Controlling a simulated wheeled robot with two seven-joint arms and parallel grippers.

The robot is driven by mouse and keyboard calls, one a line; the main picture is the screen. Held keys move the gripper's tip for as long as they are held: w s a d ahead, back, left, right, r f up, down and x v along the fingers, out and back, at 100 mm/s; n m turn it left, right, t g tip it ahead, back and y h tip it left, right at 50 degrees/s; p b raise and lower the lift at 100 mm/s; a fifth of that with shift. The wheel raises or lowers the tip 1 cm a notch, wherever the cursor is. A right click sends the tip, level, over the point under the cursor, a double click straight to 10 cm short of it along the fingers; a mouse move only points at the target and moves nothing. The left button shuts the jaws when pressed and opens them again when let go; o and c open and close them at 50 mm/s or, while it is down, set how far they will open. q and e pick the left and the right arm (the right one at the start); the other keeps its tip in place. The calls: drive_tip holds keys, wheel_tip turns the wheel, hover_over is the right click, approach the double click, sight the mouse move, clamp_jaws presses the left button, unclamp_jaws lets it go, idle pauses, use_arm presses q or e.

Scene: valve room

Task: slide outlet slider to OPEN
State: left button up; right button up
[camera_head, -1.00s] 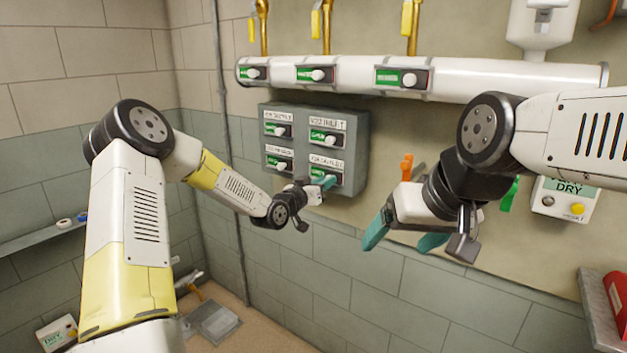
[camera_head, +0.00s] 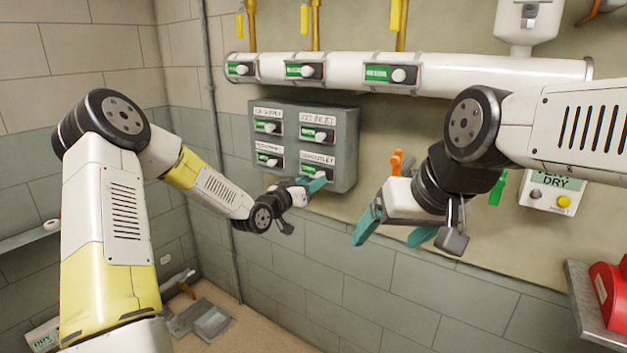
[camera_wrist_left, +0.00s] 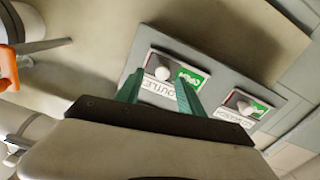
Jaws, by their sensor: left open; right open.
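The grey control box (camera_head: 346,150) on the wall carries several sliders with white knobs. The outlet slider (camera_head: 307,169) is its lower right one, with a green field left of the knob; my gripper partly covers it. In the left wrist view the outlet slider's round white knob (camera_wrist_left: 163,73) lies between the teal fingertips, beside the green field (camera_wrist_left: 193,77). I cannot tell whether the fingers touch it. My left gripper (camera_head: 313,182) is open at this slider. My right gripper (camera_head: 388,238) is open and empty, hanging apart from the box to the right.
A white pipe (camera_head: 480,75) with several similar sliders runs above the box. An orange-handled tool (camera_head: 397,162) hangs right of the box. A DRY-marked box (camera_head: 547,191) is on the wall, and a red object (camera_head: 610,295) stands on a shelf at lower right.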

use_arm(q)
drive_tip(key=v, duration=0.4)
drive_tip(key=shift+s+a, duration=0.15)
drive_tip(key=shift+s, duration=0.15)
drive_tip(key=s+a+r+n+g+y, duration=0.1)
drive_tip(key=s+a+r+g+y, duration=0.25)
drive_tip(key=s+a, duration=0.35)
drive_tip(key=s+a+r+g+y, duration=0.25)
drive_tip(key=s+a+y, duration=0.25)
drive_tip(key=s, duration=0.4)
drive_tip(key=s+a+r+n+g, duration=0.2)
drive_tip(key=s+n, duration=0.1)
drive_tip(key=s, duration=1.7)
drive_tip(key=shift+r, duration=0.2)
